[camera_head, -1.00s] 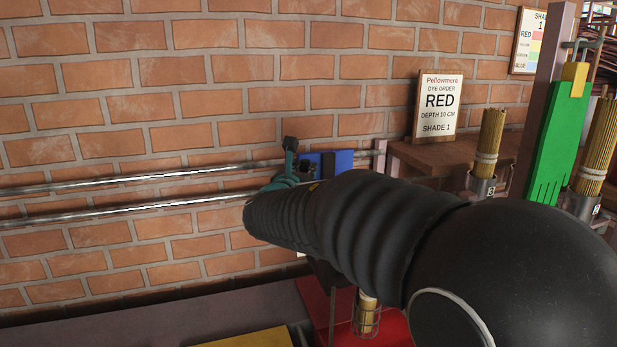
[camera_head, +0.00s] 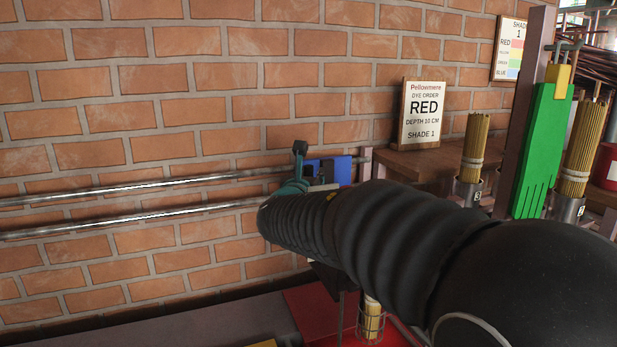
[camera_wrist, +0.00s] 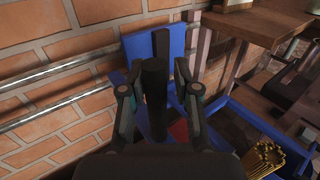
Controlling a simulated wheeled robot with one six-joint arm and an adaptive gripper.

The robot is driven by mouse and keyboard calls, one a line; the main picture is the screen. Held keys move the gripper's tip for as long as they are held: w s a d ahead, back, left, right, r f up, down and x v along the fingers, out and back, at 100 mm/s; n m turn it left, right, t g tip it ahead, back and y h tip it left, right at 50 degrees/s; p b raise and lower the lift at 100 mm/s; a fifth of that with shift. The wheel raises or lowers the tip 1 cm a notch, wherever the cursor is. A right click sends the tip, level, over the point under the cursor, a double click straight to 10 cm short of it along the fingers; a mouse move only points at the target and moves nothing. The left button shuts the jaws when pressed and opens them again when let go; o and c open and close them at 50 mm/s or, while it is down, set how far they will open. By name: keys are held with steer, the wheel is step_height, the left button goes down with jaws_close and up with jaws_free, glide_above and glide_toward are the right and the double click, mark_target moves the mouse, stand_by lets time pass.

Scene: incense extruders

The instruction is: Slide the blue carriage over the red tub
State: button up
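The blue carriage (camera_head: 340,168) sits near the right end of the two steel rails; its blue plate also shows in the wrist view (camera_wrist: 176,40). My gripper (camera_wrist: 160,80) has its two fingers on either side of a dark upright post (camera_wrist: 154,95) in front of the carriage. The post looks close to the left finger, with a gap to the right one. In the head view, my arm hides most of the gripper. A wire basket with an incense bundle (camera_head: 371,318) hangs below the carriage, in front of the red tub (camera_head: 312,308), which is partly cut off.
Two rails (camera_head: 130,190) run along the brick wall to an end post (camera_head: 365,164). A wooden shelf (camera_head: 410,165) with a sign (camera_head: 423,115) reading RED, depth 10 cm, stands right. Incense bundles in numbered cups (camera_head: 470,190) and a green board (camera_head: 544,150) stand farther right.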

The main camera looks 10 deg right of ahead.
steer(key=shift+o, duration=0.8)
steer(key=shift+d, duration=0.2)
steer(key=shift+a, duration=0.2)
steer(key=shift+s+a, duration=0.15)
steer(key=v, duration=1.1)
steer(key=shift+s, duration=0.35)
